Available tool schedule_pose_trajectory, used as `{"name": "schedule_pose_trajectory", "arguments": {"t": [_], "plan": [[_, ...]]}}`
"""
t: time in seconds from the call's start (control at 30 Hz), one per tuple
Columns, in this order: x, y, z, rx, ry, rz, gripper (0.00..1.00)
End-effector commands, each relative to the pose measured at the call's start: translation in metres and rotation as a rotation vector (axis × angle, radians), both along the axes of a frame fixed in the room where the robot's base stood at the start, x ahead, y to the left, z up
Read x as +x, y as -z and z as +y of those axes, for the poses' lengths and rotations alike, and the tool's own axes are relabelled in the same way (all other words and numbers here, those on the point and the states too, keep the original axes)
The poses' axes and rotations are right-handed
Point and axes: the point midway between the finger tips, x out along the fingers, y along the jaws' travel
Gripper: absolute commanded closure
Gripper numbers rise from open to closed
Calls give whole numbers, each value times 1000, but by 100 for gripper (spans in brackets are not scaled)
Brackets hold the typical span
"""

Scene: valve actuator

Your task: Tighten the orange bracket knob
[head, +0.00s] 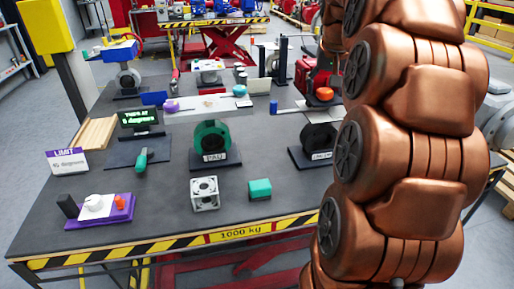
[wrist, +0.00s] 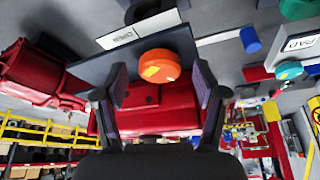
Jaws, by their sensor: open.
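The orange knob (head: 325,93) is a round disc on the right side of the table, against a dark and red fixture (head: 313,75), close to my arm. In the wrist view, the orange knob (wrist: 159,66) sits near the picture's middle, with a small yellow mark on its face. My gripper (wrist: 160,84) is open, one finger on each side of the knob's place in the picture. I see gaps between fingers and knob, and no clear contact. How far the knob lies beyond the fingertips is hard to tell. My gripper is not discernible in the head view.
A green PAD ring (head: 211,141) and a black ring (head: 319,139) stand mid-table. A white block (head: 204,193) and a green block (head: 259,188) lie at the front. A blue cylinder (wrist: 249,39) stands near the knob. A large red body (wrist: 145,110) shows behind my fingers.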

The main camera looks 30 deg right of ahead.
Motion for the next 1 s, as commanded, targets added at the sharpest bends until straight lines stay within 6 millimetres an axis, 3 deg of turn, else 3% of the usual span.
{"name": "schedule_pose_trajectory", "arguments": {"t": [0.5, 1.0], "plan": [[-2, -5, -3, 3, -433, 3, 29], [-2, -4, -5, 1, -721, 1, 29]]}}
